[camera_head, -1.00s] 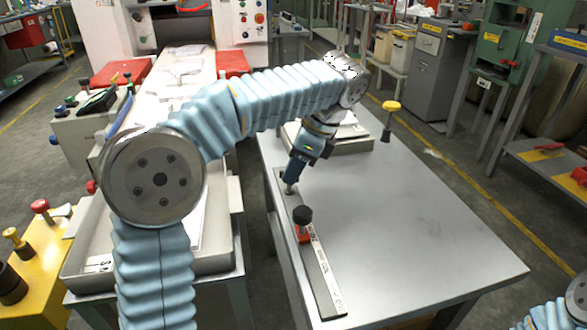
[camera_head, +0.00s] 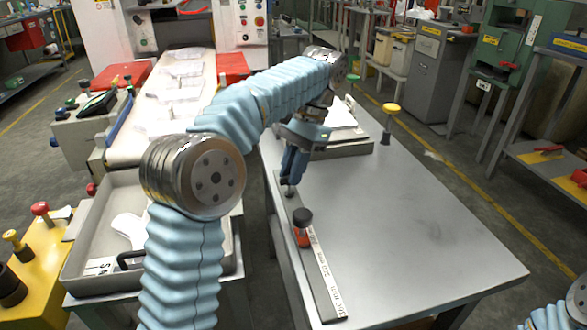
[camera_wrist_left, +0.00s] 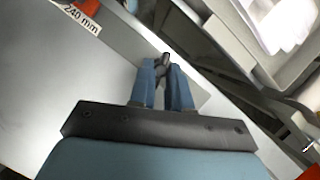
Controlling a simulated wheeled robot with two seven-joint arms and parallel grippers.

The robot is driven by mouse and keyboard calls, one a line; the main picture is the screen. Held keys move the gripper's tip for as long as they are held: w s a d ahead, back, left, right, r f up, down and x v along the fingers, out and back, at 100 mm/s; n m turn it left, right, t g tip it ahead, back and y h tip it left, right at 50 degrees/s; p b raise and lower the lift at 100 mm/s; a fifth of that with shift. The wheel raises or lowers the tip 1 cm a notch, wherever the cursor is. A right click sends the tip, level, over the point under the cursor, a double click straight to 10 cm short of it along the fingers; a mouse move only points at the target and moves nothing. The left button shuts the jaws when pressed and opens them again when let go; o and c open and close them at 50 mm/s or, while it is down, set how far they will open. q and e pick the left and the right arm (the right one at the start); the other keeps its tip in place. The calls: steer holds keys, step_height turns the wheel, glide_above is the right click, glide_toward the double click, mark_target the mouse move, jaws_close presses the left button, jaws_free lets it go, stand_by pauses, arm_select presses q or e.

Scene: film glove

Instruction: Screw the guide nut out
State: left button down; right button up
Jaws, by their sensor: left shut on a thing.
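My left gripper (camera_head: 290,178) points down at the far end of a long flat metal guide bar (camera_head: 322,283) on the steel table. Its blue fingers are shut on a small grey metal piece, apparently the guide nut (camera_head: 289,191), low at the bar. In the left wrist view the guide nut (camera_wrist_left: 164,64) shows between the fingertips of the gripper (camera_wrist_left: 164,76), mostly hidden by them. I cannot tell how far its thread is engaged. A red slider (camera_head: 301,238) with a black knob (camera_head: 302,216) sits nearer on the bar. My right gripper is out of view.
The steel table (camera_head: 420,230) is mostly bare to the right. A grey tray (camera_head: 345,149) lies behind the gripper, and a yellow-topped post (camera_head: 389,122) stands at the far edge. A large pale bin (camera_head: 85,270) stands left, beyond a gap from the table.

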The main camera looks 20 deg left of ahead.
arm_select(q)
steer(key=n+h, duration=0.1)
steer(key=n, duration=0.2)
steer(key=shift+a+n, duration=0.15)
steer(key=shift+n, duration=0.25)
steer(key=n+h, duration=0.1)
steer(key=n, duration=0.1)
steer(key=n+h, duration=0.1)
steer(key=n, duration=0.1)
steer(key=shift+a+n, duration=0.2)
steer(key=shift+n, duration=0.1)
steer(key=n, duration=0.2)
steer(key=n+h, duration=0.1)
steer(key=n, duration=0.1)
steer(key=shift+s+a+f+t+h, duration=0.1)
steer(key=shift+a+t+h, duration=0.05)
steer(key=shift+t+h, duration=0.15)
steer(key=shift+s+a+n+t+h, duration=0.1)
steer(key=shift+n+t+h, duration=0.2)
steer(key=shift+n, duration=0.75)
steer(key=shift+n+t+h, duration=0.3)
steer(key=shift+n, duration=0.75)
steer(key=c, duration=1.1)
jaws_free()
steer(key=shift+a, duration=0.1)
